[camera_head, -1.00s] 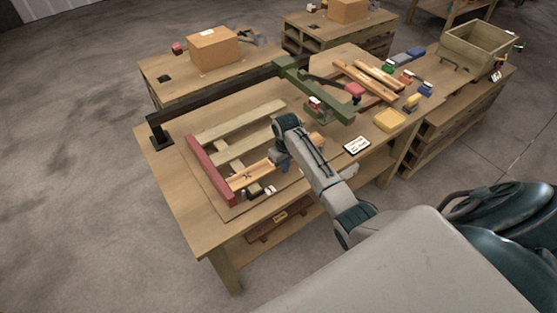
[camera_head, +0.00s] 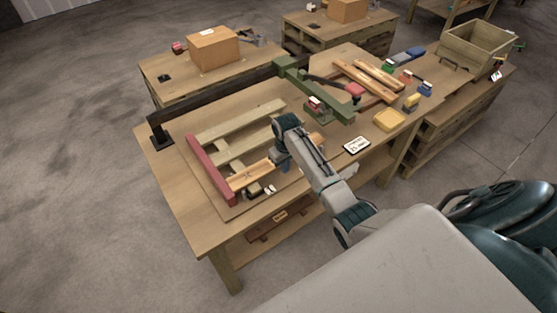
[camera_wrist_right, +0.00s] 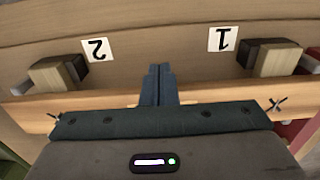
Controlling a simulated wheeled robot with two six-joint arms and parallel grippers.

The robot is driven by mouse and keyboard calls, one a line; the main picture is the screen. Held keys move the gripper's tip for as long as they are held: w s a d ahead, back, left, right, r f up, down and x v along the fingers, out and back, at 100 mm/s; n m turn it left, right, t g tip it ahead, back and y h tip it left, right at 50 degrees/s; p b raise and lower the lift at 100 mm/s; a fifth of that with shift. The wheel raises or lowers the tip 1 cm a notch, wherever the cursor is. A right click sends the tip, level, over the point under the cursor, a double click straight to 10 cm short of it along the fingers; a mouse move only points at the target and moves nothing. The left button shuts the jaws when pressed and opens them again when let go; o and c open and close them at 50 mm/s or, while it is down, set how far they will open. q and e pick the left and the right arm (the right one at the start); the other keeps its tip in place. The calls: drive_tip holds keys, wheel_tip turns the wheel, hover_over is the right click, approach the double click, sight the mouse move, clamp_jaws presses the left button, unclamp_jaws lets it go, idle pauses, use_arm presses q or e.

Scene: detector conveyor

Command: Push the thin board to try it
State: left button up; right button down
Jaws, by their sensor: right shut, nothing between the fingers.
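The thin board (camera_head: 250,176) is a light orange strip lying across the near side of a wooden frame on the table. In the right wrist view the board (camera_wrist_right: 215,112) runs across the picture, with a dark X mark near each end. My right gripper (camera_wrist_right: 158,72) is shut and empty, its dark blue fingers crossing over the board's middle. I cannot tell whether they touch it. My left gripper is not in view.
A red rail (camera_head: 210,170) closes the frame's left side. Label 2 (camera_wrist_right: 95,49) and label 1 (camera_wrist_right: 223,39) lie beyond the board near wooden blocks (camera_wrist_right: 52,74). A green bar (camera_head: 322,92), yellow tray (camera_head: 389,120) and white card (camera_head: 357,145) stand further right.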

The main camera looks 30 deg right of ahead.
drive_tip(key=shift+w+r+p, duration=0.3)
drive_tip(key=shift+p, duration=0.35)
idle(2.7)
drive_tip(key=shift+s, duration=0.2)
drive_tip(key=shift+s+f+p, duration=0.2)
drive_tip(key=shift+s+p, duration=0.15)
drive_tip(key=shift+s, duration=0.05)
drive_tip(key=shift+s+d, duration=0.1)
drive_tip(key=shift+s, duration=0.65)
wheel_tip(320, 180, up, 10)
drive_tip(key=shift+f, duration=0.1)
idle(0.4)
